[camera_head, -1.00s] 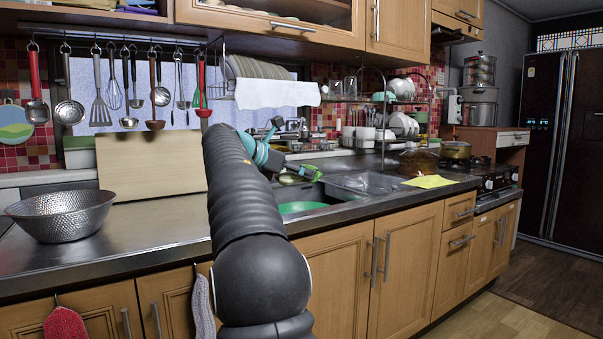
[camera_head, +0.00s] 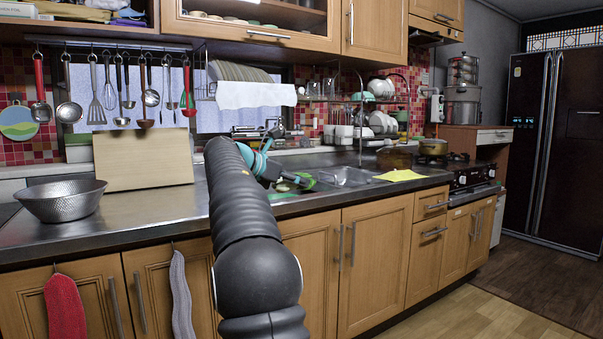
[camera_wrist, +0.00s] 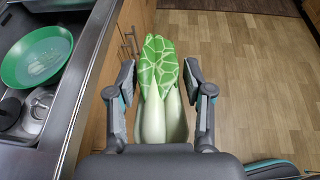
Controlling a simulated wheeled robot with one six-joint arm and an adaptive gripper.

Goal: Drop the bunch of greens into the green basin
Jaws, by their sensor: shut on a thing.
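The bunch of greens (camera_wrist: 158,65) has patterned green leaves and pale stems. In the wrist view it is between the two fingers of my gripper (camera_wrist: 160,73), which is shut on it. The green basin (camera_wrist: 38,55) is round and shallow and sits in the sink, left of my gripper and apart from the greens. The wrist view shows floor and a cabinet front behind the greens. In the head view my gripper (camera_head: 296,180) is small, over the sink area, partly hidden by my arm. Only a sliver of the basin (camera_head: 281,196) shows there.
A metal colander (camera_head: 62,200) and an upright cutting board (camera_head: 143,159) stand on the counter at left. Utensils hang from a rail above. A dish rack (camera_head: 370,110) stands behind the sink. A yellow cloth (camera_head: 401,175) lies to its right. The counter's front edge lies beside my gripper.

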